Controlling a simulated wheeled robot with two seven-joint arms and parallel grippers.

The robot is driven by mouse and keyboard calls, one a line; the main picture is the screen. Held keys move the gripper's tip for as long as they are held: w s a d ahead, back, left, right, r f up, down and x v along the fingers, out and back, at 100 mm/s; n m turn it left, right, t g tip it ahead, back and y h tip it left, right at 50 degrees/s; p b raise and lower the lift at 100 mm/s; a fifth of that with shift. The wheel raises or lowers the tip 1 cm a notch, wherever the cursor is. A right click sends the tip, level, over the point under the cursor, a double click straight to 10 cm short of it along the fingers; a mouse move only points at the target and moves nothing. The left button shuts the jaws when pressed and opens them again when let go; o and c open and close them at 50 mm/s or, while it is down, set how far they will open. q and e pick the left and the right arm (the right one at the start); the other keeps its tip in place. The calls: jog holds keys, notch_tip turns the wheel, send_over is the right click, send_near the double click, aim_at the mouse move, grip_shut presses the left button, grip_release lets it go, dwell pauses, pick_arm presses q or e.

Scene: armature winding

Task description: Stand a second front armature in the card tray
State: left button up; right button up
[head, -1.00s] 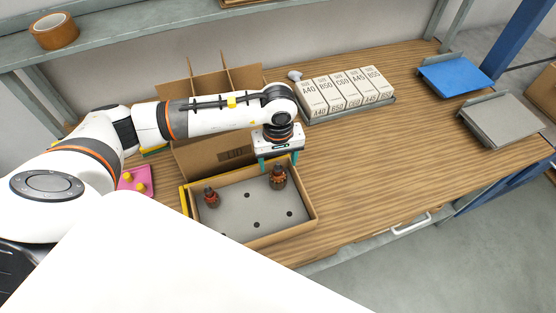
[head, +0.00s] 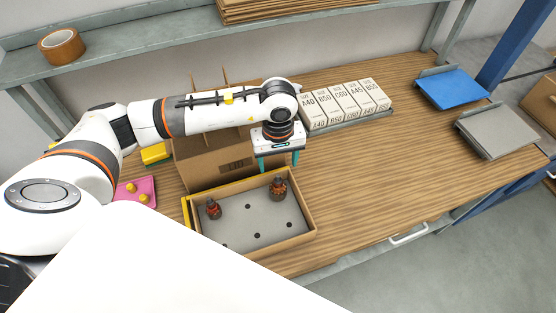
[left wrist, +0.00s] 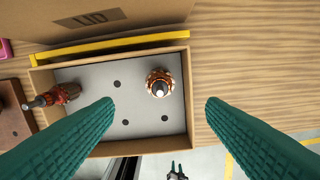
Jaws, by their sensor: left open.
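The card tray (head: 290,243) stands on the bench, its grey floor marked with several dark holes. Two copper-and-dark armatures stand in it: one at the back right (head: 278,189), one at the left (head: 213,209). My left gripper (head: 279,160) is open and empty above and behind the back-right armature, apart from it. In the left wrist view that armature (left wrist: 160,83) shows between and beyond the spread green fingers (left wrist: 158,106). The left armature (left wrist: 62,94) lies outside them. A small dark pronged shape, seemingly my right gripper (left wrist: 177,172), shows at the bottom edge, too small to judge.
A card lid (head: 225,167) stands upright behind the tray, before a divided carton. White labelled boxes (head: 345,103) stand behind right. Blue (head: 452,88) and grey (head: 497,132) trays lie far right. The bench right of the tray is clear.

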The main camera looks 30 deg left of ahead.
pick_arm(q)
jog(key=shift+o, duration=0.5)
jog(key=o, duration=0.5)
jog(key=shift+c, duration=0.2)
notch_tip(320, 180, up, 12)
jog(key=b, duration=0.3)
jog(key=shift+r, duration=0.15)
notch_tip(320, 180, up, 12)
jog(key=b, duration=0.1)
